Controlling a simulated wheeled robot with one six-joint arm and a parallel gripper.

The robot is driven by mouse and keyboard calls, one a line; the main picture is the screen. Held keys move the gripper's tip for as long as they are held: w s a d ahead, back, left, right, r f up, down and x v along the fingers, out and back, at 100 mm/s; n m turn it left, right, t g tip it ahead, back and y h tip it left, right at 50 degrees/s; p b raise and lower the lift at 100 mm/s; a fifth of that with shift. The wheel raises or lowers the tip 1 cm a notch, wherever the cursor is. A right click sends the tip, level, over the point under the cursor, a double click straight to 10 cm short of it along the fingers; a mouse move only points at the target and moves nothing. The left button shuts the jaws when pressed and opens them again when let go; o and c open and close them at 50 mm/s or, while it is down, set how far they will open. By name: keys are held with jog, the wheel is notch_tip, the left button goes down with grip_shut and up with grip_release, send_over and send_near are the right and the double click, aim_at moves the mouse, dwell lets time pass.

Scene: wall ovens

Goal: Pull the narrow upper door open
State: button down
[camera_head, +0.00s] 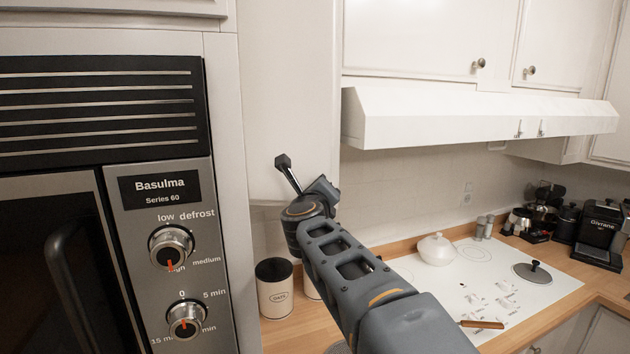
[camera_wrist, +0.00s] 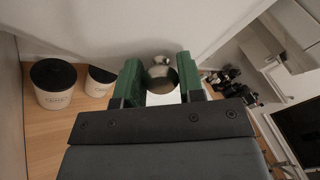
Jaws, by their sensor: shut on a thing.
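The narrow upper door (camera_head: 288,80) is a tall pale panel between the oven housing and the range hood. In the wrist view, its pale surface (camera_wrist: 110,28) fills the upper part. A round metal knob (camera_wrist: 162,72) sits between the green fingers of my gripper (camera_wrist: 159,82), which is shut on it. In the head view, my dark wrist is at the lower right of the door, and the fingers and knob are hidden. I cannot tell whether the door stands slightly open.
A wall oven (camera_head: 160,190) with two dials stands at the left. The range hood (camera_head: 470,118) juts out right of the door. Below are canisters (camera_head: 275,288), a white pot (camera_head: 437,249) on the white cooktop (camera_head: 470,285), and a coffee machine (camera_head: 600,235).

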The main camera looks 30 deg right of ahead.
jog(key=shift+s+a+r+m+g+h, duration=0.1)
jog(key=shift+s+a+m+g+h, duration=0.35)
jog(key=shift+a+h, duration=0.1)
jog(key=c, duration=0.7)
grip_release()
jog(key=shift+c, duration=0.2)
jog(key=b+v, duration=0.1)
jog(key=v, duration=0.6)
jog(key=shift+s+a+b, duration=0.2)
jog(key=shift+s+b, duration=0.05)
jog(key=shift+b, duration=0.15)
